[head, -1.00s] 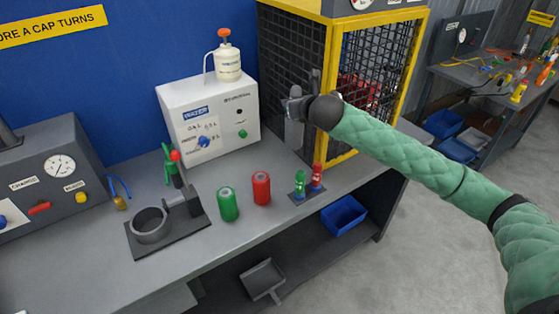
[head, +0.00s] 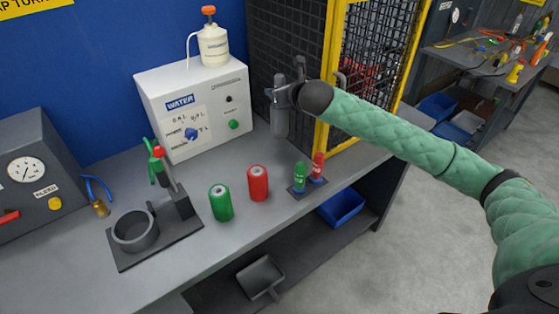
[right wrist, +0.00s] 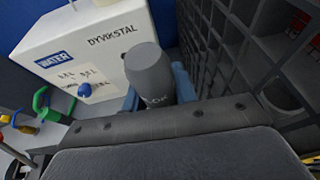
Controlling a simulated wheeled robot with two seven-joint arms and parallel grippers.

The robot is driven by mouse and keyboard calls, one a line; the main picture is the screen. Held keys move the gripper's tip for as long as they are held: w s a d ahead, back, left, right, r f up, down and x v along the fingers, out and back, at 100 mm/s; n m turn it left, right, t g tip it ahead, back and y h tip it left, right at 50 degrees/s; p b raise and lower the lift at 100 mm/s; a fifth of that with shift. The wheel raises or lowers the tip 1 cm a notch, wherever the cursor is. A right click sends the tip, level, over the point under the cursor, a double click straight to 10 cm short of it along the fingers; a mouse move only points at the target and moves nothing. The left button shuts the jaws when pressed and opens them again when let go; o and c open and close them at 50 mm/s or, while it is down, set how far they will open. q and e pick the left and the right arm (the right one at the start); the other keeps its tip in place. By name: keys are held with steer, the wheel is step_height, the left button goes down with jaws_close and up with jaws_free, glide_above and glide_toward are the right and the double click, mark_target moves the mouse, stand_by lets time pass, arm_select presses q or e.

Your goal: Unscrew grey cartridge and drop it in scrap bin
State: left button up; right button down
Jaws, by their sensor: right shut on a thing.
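My right gripper (head: 289,92) is shut on the grey cartridge (head: 279,120), in front of the black mesh cage. The cartridge hangs roughly upright above the bench in the head view, apart from the bench fixtures. In the right wrist view, the cartridge's rounded grey body (right wrist: 151,74) stands between the blue-edged fingers; faint lettering on it is hard to read. A blue bin (head: 342,209) sits on the lower shelf below the bench edge; no label on it is readable, so I cannot tell whether it is the scrap bin. My left gripper is not in view.
A white water box (head: 185,98) with a bottle (head: 213,46) on top stands at the back. A green cylinder (head: 221,203), a red cylinder (head: 258,183) and a grey ring fixture (head: 133,229) stand on the bench. The yellow-framed cage (head: 330,70) is close beside my gripper.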

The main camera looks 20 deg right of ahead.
mark_target(277, 119)
steer(key=shift+s+y, duration=0.1)
steer(key=shift+y, duration=0.2)
steer(key=shift+f, duration=0.55)
step_height(277, 119, down, 4)
steer(key=shift+r+p, duration=0.15)
steer(key=shift+p, duration=0.3)
steer(key=shift+f+p, duration=0.65)
steer(key=shift+f, duration=1.8)
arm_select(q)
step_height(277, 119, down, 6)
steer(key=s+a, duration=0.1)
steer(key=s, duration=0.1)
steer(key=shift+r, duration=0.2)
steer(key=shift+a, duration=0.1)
arm_select(e)
steer(key=c, duration=1.1)
jaws_free()
steer(key=shift+f, duration=0.15)
steer(key=shift+s, duration=0.1)
